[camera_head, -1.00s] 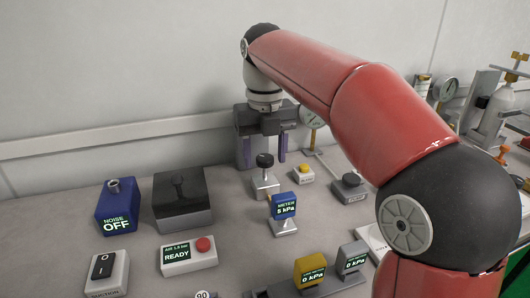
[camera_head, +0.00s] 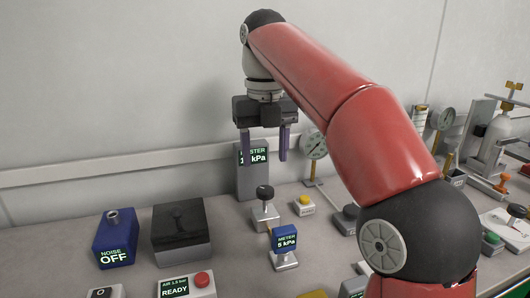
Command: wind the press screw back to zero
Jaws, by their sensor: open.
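My gripper (camera_head: 264,160) hangs fingers down with its two purple fingers apart and nothing between them. It is above and apart from a black knob (camera_head: 265,192) on a small grey block (camera_head: 265,216); this looks like the press screw, though no label shows. A tall grey unit (camera_head: 252,182) labelled as a master gauge stands behind the fingers, which partly cover its kPa reading. A blue meter (camera_head: 285,239) on a grey stand in front reads 5 kPa.
At left are a blue box (camera_head: 117,240) reading NOISE OFF and a dark-topped box (camera_head: 181,231). A READY box with a red button (camera_head: 201,279) is in front. A yellow-button box (camera_head: 304,205) and dial gauge (camera_head: 314,146) stand to the right. My arm hides part of the bench.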

